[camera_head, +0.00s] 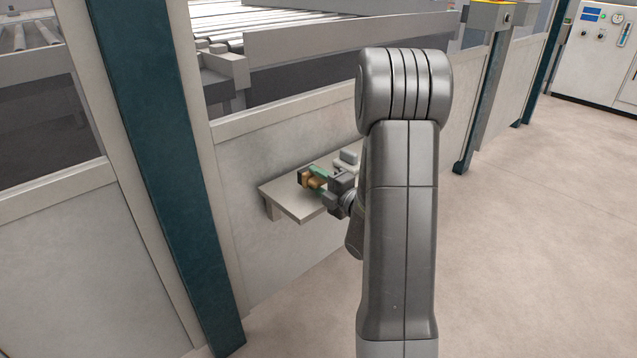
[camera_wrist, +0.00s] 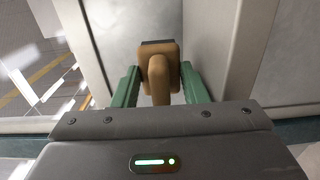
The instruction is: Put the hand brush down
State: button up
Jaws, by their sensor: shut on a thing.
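The hand brush (camera_head: 310,181) is tan with a dark bristle end. It shows between the green fingers of my gripper (camera_head: 319,173) in the head view, over the small pale shelf (camera_head: 295,206) on the enclosure wall. In the wrist view the brush (camera_wrist: 158,68) has its tan handle toward the camera, between the two fingers of my gripper (camera_wrist: 162,86). My gripper is shut on it. I cannot tell whether the brush touches the shelf. My arm hides the right part of the shelf.
The shelf's front left part is bare. Open floor (camera_head: 540,220) lies to the right.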

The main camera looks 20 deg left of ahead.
jog(key=o, duration=0.9)
jog(key=shift+f, duration=0.1)
jog(key=shift+s, duration=0.1)
jog(key=shift+r+p, duration=0.65)
jog(key=shift+p, duration=0.5)
jog(key=p+v, duration=0.1)
jog(key=v, duration=1.1)
jog(key=shift+a, duration=0.1)
